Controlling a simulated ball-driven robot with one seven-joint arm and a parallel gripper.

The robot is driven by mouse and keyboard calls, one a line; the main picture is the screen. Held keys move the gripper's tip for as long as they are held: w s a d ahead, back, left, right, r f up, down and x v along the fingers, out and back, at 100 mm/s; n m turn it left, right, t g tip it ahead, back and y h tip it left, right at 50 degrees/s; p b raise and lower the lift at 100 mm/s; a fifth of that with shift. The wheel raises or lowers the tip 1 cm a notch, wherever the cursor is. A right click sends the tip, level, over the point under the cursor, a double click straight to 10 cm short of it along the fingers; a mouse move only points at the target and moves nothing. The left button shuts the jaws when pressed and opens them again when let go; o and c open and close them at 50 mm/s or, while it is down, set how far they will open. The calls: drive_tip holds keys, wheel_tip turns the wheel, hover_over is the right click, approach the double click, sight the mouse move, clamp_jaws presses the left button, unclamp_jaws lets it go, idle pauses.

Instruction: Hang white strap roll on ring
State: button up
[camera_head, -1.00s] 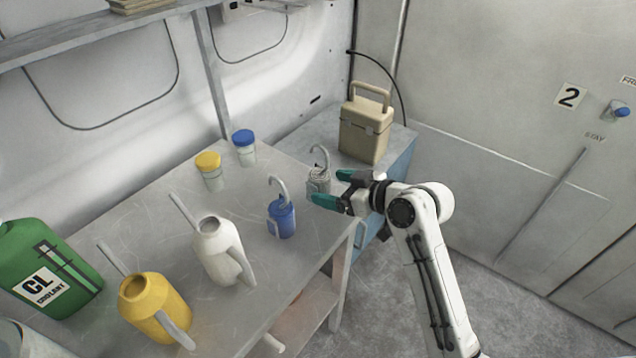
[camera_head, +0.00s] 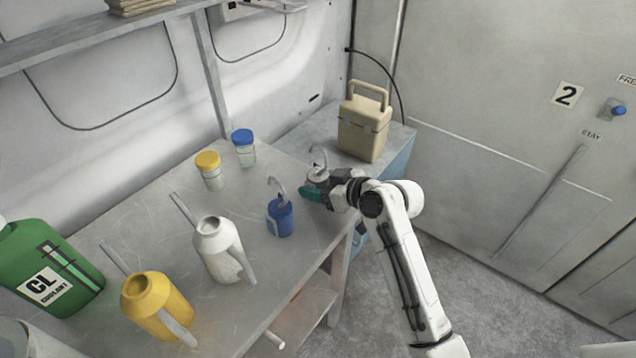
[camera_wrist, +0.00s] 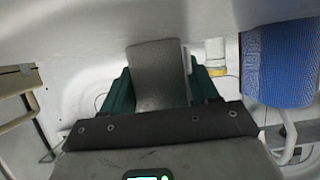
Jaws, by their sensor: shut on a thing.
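A small pale grey-white roll (camera_head: 317,174) with a curved hook on top, which I take for the white strap roll, stands at the table's right back edge. My gripper (camera_head: 314,188) is shut on it from the right, teal fingers at its sides. In the wrist view its grey body (camera_wrist: 158,75) fills the gap between the teal fingers (camera_wrist: 163,95). I cannot tell whether it still touches the table. A similar blue roll (camera_head: 281,218) with a hook stands nearer and to the left; it also shows in the wrist view (camera_wrist: 280,65). I cannot make out a ring.
On the metal table (camera_head: 155,230) stand a white jug (camera_head: 216,250), a yellow jug (camera_head: 152,305), a green coolant can (camera_head: 45,270), a yellow-lidded jar (camera_head: 209,170) and a blue-lidded jar (camera_head: 243,148). A beige case (camera_head: 364,128) stands behind my gripper. The floor at right is clear.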

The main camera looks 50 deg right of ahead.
drive_tip(key=c, duration=0.6)
drive_tip(key=shift+r, duration=0.2)
